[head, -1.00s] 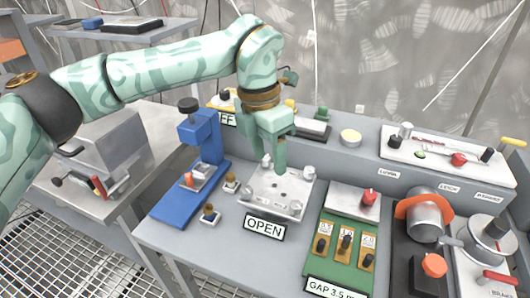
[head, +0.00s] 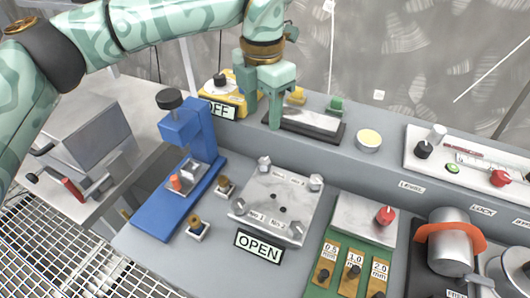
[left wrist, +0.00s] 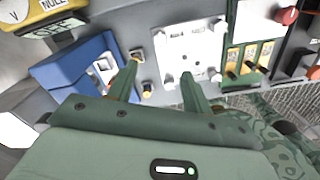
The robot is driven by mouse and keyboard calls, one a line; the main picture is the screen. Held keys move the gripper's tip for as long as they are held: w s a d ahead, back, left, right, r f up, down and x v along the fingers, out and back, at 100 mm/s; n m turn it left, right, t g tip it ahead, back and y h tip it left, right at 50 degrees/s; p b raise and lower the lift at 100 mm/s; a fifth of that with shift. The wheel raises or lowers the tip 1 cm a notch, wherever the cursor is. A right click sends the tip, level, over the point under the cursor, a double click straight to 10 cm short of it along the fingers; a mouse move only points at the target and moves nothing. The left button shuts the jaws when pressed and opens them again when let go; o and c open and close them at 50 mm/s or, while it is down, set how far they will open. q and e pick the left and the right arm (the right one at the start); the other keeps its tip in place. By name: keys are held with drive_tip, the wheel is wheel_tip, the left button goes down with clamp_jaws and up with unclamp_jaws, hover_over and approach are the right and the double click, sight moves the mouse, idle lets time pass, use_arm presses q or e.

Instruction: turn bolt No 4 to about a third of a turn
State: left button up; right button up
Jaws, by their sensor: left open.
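The square metal plate (head: 270,205) has a bolt at each corner. Labels No 1 and No 2 show along its near edge; the two far labels are too small to read surely. The far right bolt (head: 316,183) stands by the rightmost far label, and the far left bolt (head: 264,163) is also uncovered. My left gripper (head: 262,115) is open and empty, raised beyond the plate in the head view. In the left wrist view its fingers (left wrist: 160,72) are spread, with the plate (left wrist: 190,48) past their tips. My right gripper is not in view.
An OPEN sign (head: 259,246) stands before the plate. A blue press (head: 180,180) is on the left, a green gap-gauge board (head: 350,250) on the right. The raised back shelf carries a grey block (head: 310,123) and a yellow box (head: 225,95).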

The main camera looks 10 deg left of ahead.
sight(263, 161)
use_arm(q)
wheel_tip(263, 161, down, 14)
drive_tip(key=b, duration=0.4)
drive_tip(key=shift+w+r, duration=0.1)
drive_tip(key=shift+w, duration=0.05)
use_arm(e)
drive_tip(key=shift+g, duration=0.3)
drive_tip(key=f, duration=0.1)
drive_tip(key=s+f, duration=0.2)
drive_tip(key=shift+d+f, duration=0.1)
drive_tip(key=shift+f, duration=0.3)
use_arm(q)
drive_tip(key=c, duration=1)
